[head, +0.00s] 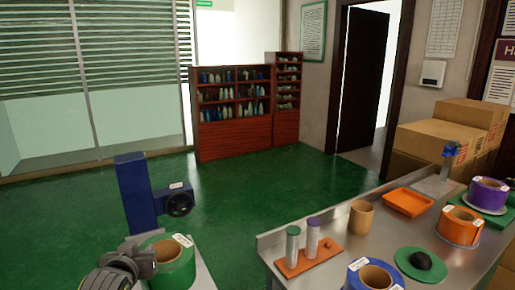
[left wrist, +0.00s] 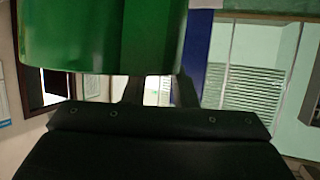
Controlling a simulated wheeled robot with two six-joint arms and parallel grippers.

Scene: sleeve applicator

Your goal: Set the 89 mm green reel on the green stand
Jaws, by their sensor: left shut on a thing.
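The green reel (head: 176,268), with a tan core and a white label on its rim, is at the bottom left of the head view. My left gripper (head: 142,262) is shut on its left side. The reel also fills the top of the left wrist view (left wrist: 100,38), above the dark gripper body. My right gripper is not in view.
A steel bench (head: 345,245) carries a blue reel (head: 357,276), an orange reel (head: 458,229), a purple reel (head: 489,193), an orange tray (head: 408,202), a tan cup (head: 361,217) and two capped cylinders on a board (head: 312,260). A blue upright machine (head: 135,195) stands behind the green reel.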

